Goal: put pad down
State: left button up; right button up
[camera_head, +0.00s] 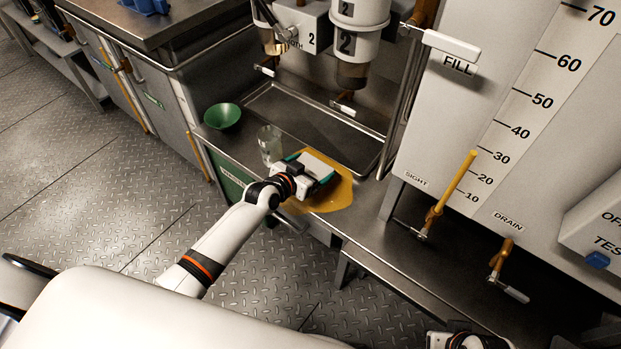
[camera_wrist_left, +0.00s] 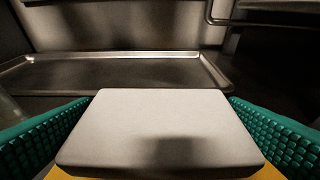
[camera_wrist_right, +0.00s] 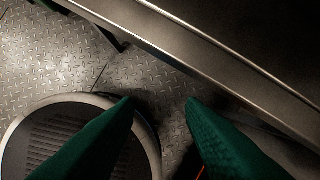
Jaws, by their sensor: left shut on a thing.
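A flat, pale grey-white pad (camera_head: 319,162) is held between the teal fingers of my left gripper (camera_head: 310,168). In the left wrist view the pad (camera_wrist_left: 160,128) lies level, with one finger at each side. It is over a yellow patch (camera_head: 338,194) on the steel counter. I cannot tell whether the pad touches the patch. My right gripper (camera_wrist_right: 160,105) shows its two teal fingers apart and empty in the right wrist view, over the floor beside the counter edge.
A clear glass (camera_head: 269,144) stands just left of the pad, and a green bowl (camera_head: 222,116) is farther left. A shallow metal tray (camera_head: 270,88) lies behind them under the dispensers.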

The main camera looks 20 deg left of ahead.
pick_arm(q)
notch_tip(320, 180, down, 3)
jog(key=shift+f+b, duration=0.1)
jog(key=shift+b, duration=0.7)
jog(key=shift+f, duration=0.15)
pick_arm(e)
jog(key=v, duration=0.4)
jog(key=shift+s+r, duration=0.15)
jog(key=shift+r, duration=0.2)
pick_arm(q)
jog(key=shift+f, duration=0.1)
pick_arm(e)
jog(key=shift+f, duration=0.15)
